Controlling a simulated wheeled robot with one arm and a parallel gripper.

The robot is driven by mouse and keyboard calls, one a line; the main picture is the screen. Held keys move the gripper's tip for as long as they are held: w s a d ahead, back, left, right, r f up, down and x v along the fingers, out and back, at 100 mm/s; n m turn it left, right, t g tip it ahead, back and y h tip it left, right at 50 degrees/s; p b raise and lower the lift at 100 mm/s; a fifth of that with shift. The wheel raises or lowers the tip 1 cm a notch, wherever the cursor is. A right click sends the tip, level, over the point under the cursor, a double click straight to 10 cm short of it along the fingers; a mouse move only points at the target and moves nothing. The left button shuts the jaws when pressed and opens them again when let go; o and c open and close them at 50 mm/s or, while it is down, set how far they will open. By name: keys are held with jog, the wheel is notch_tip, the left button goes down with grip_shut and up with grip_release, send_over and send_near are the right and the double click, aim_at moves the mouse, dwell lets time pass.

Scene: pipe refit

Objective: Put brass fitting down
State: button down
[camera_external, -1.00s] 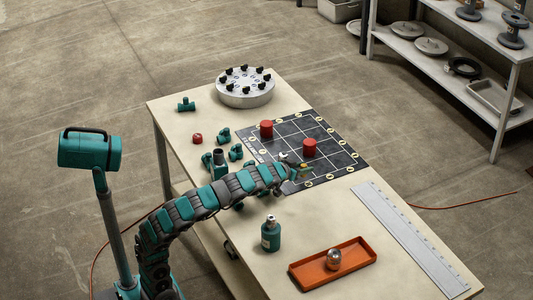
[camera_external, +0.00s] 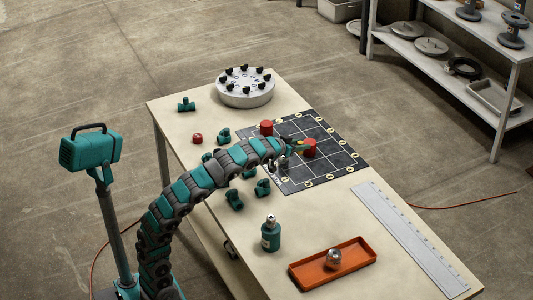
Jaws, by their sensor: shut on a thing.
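My gripper (camera_external: 294,146) is over the black gridded mat (camera_external: 330,162), close to a red cylinder (camera_external: 310,149). It is shut on the brass fitting (camera_external: 302,146), a small yellowish piece at the fingertips. The fitting overlaps the red cylinder's left edge in the picture. I cannot tell whether the two touch, or how high the fitting is above the mat. The arm and gripper hide part of the mat's left side.
Another red cylinder (camera_external: 266,127) stands at the mat's back left. Several teal fittings (camera_external: 233,199) lie left of the mat. A round silver flange (camera_external: 245,92) is at the back.

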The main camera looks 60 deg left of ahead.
jog(key=a+r+m+h+p, duration=0.1)
jog(key=a+m+h+p, duration=0.1)
jog(key=a, duration=1.1)
jog(key=m+h+p, duration=0.2)
jog(key=m+h, duration=0.1)
jog(key=h, duration=0.1)
send_over(196, 124)
jog(key=shift+t, duration=0.3)
jog(key=shift+a+f, duration=0.1)
jog(key=shift+f, duration=3.8)
jog(key=shift+w+f+b, duration=0.1)
jog(key=shift+f+b, duration=0.25)
jog(key=shift+f, duration=1.45)
jog(key=shift+f, duration=0.2)
jog(key=shift+c, duration=2.3)
grip_release()
jog(key=shift+r, duration=0.1)
